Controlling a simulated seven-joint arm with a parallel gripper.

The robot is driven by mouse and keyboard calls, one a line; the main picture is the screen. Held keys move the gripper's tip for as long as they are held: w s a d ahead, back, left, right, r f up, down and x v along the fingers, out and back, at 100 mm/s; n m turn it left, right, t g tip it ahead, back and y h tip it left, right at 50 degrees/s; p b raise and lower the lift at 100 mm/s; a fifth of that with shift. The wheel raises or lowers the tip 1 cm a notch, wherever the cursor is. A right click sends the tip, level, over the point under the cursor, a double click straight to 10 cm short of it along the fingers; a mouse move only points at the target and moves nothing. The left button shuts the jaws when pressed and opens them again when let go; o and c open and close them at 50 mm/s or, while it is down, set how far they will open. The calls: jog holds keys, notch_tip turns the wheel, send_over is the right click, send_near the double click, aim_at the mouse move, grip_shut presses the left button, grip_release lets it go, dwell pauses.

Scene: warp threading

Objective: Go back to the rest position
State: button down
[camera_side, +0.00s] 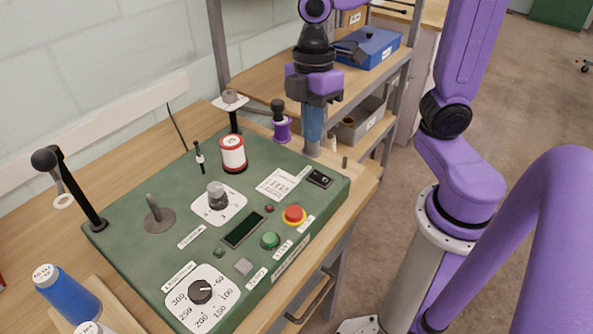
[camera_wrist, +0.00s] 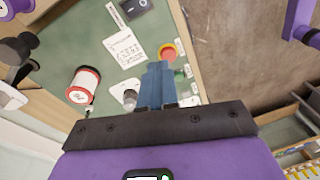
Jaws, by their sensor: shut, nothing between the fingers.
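My gripper (camera_side: 312,140) is above the far right end of the green control panel (camera_side: 130,250) in the side view, pointing down. Its blue fingers are shut with nothing between them. In the wrist view the shut fingers (camera_wrist: 155,85) show in front of the panel. A red-and-white spool (camera_side: 233,154) stands on the panel to the left of my gripper in the side view. The spool also shows in the wrist view (camera_wrist: 83,88). Whether the fingertips touch anything cannot be told.
The panel carries a red button (camera_side: 294,214), a green button (camera_side: 270,241), a dial (camera_side: 200,291), and a black lever (camera_side: 75,190). A purple spool (camera_side: 281,125) stands behind the panel. A blue box (camera_side: 372,48) sits on the shelf behind.

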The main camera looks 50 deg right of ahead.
jog(key=s+d+f+m, duration=0.1)
jog(key=s+f, duration=0.1)
jog(key=s, duration=0.4)
jog(key=s+d+f+m+t, duration=0.1)
jog(key=s+d+f, duration=0.1)
jog(key=s, duration=0.3)
jog(key=shift+s+d+m+h, duration=0.25)
jog(key=shift+s+m+h, duration=0.05)
jog(key=shift+s, duration=0.1)
